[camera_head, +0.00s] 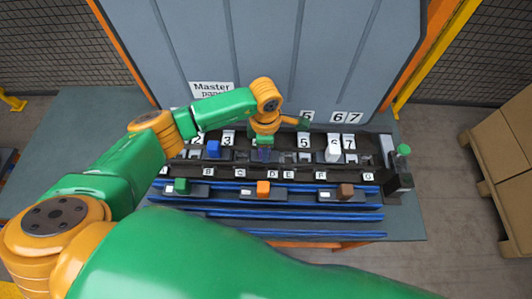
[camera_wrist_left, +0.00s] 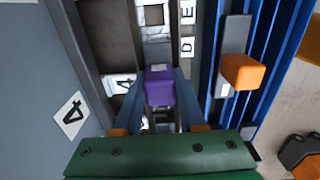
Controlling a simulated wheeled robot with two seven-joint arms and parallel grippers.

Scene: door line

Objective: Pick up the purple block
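The purple block (camera_wrist_left: 160,88) sits between the two fingers of my left gripper (camera_wrist_left: 160,92) in the left wrist view. The fingers lie close along both its sides; I cannot tell whether they press on it. In the head view the block (camera_head: 262,154) shows as a small purple patch under my left gripper (camera_head: 264,143), which points down at the panel's middle row and hides most of it. The block appears to be still at its place in the row. My right gripper is not in view.
A blue block (camera_head: 213,148) and a white block (camera_head: 333,152) stand in the same row. Green (camera_head: 181,186), orange (camera_head: 263,187) and brown (camera_head: 345,190) blocks stand on the nearer blue rails. A grey door (camera_head: 270,50) rises behind.

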